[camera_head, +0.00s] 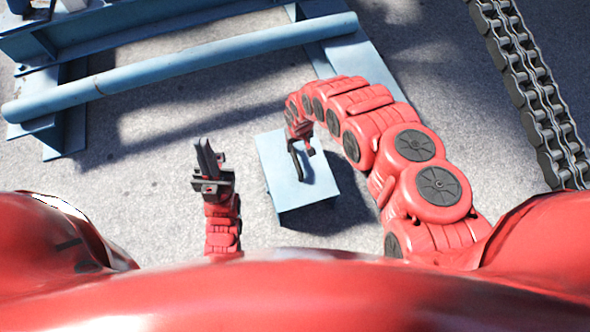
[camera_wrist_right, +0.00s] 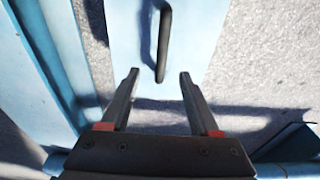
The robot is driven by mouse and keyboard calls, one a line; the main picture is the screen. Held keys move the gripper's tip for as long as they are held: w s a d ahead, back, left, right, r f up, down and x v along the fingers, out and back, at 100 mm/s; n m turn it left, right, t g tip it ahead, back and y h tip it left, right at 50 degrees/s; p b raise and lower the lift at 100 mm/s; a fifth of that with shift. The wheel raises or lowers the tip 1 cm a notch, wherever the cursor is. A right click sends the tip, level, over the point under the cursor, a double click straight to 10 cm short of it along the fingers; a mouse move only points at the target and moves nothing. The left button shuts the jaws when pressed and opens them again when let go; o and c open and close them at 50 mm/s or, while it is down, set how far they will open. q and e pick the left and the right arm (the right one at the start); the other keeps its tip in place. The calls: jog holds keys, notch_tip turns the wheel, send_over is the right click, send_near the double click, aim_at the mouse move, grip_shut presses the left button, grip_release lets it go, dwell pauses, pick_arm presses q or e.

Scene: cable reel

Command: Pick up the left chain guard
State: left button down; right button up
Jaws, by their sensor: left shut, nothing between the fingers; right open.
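The chain guard appears to be the light blue box-like piece (camera_head: 318,178) on the floor in the middle of the head view, with a black bar handle (camera_head: 296,163) on its top. In the right wrist view its pale blue top (camera_wrist_right: 200,45) and the handle (camera_wrist_right: 163,45) lie ahead of the fingers. My right gripper (camera_wrist_right: 158,76) is open, and the handle's near end shows between its fingertips without visible contact. In the head view my right gripper (camera_head: 302,137) is over the guard. My left gripper (camera_head: 207,150) is shut and empty, left of the guard.
A blue frame (camera_head: 345,60) with a long blue pipe (camera_head: 190,68) lies at the back and left. A heavy metal chain (camera_head: 530,85) runs down the right side. Concrete floor (camera_head: 130,165) is clear around my left gripper.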

jog(key=f, duration=0.2)
jog(key=f+b, duration=0.1)
jog(key=f, duration=0.1)
jog(key=f+b, duration=0.1)
jog(key=f, duration=0.1)
jog(key=shift+w+a+f, duration=0.1)
jog(key=shift+w+a, duration=0.05)
jog(key=shift+w, duration=0.2)
jog(key=shift+w+f+b, duration=0.1)
jog(key=shift+f+b, duration=0.55)
jog(key=f+b, duration=0.5)
jog(key=shift+w+a+f, duration=0.15)
jog(key=shift+w+a, duration=0.05)
jog(key=shift+a, duration=0.1)
grip_shut()
